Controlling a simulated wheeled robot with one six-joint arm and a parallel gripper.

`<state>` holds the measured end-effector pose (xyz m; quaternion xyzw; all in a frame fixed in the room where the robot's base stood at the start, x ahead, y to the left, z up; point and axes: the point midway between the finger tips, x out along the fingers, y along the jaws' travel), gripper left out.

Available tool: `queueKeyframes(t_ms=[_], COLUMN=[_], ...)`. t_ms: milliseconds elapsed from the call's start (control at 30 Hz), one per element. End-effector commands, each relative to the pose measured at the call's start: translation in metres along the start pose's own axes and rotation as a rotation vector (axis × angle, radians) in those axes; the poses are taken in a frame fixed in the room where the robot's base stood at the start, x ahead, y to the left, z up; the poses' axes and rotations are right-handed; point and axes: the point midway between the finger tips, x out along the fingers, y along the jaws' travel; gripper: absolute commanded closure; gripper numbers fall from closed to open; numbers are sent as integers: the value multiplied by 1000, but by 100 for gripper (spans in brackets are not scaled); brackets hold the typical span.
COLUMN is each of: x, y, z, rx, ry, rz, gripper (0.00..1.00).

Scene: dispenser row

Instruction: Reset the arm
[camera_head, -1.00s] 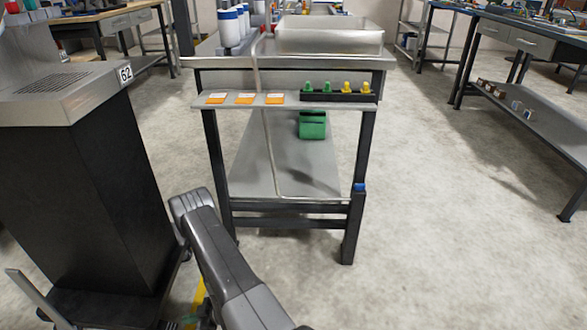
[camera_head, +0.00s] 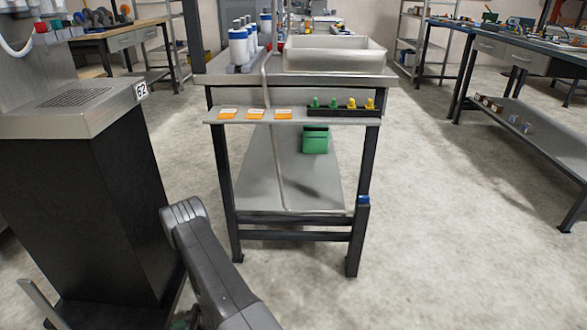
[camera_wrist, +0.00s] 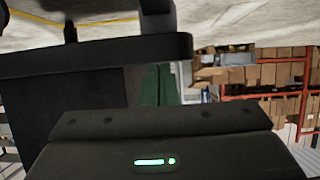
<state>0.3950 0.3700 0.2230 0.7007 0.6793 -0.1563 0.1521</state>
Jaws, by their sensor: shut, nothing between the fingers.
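My gripper (camera_wrist: 158,122) fills the lower part of the wrist view as a dark housing with a lit green strip. It is shut, with nothing held. Its fingertips do not show clearly. In the head view my grey arm link rises from the bottom edge, its rounded end beside the black pedestal (camera_head: 95,215) at the left. My gripper itself is not visible there. A large dark bar and a dark upright block stand beyond the gripper in the wrist view; I cannot tell for sure what they are.
A metal workbench (camera_head: 225,95) stands ahead, with a grey tray (camera_head: 335,60), white bottles (camera_head: 238,47) and a front ledge holding orange cards (camera_head: 255,114) and green and yellow pieces. A green bin (camera_head: 315,142) sits underneath. Open floor lies right; another bench (camera_head: 520,115) stands beyond.

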Motion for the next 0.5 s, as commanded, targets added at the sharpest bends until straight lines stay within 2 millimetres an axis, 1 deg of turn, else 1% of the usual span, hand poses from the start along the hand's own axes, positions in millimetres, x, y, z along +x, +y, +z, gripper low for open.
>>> queueKeyframes(t_ms=[33, 100, 500], x=[-10, -21, -85], y=[0, 1, 0], z=[-1, -1, -1], rx=[4, 5, 5], ry=[-1, -2, 0], rz=[3, 3, 4], gripper=[100, 100, 100])
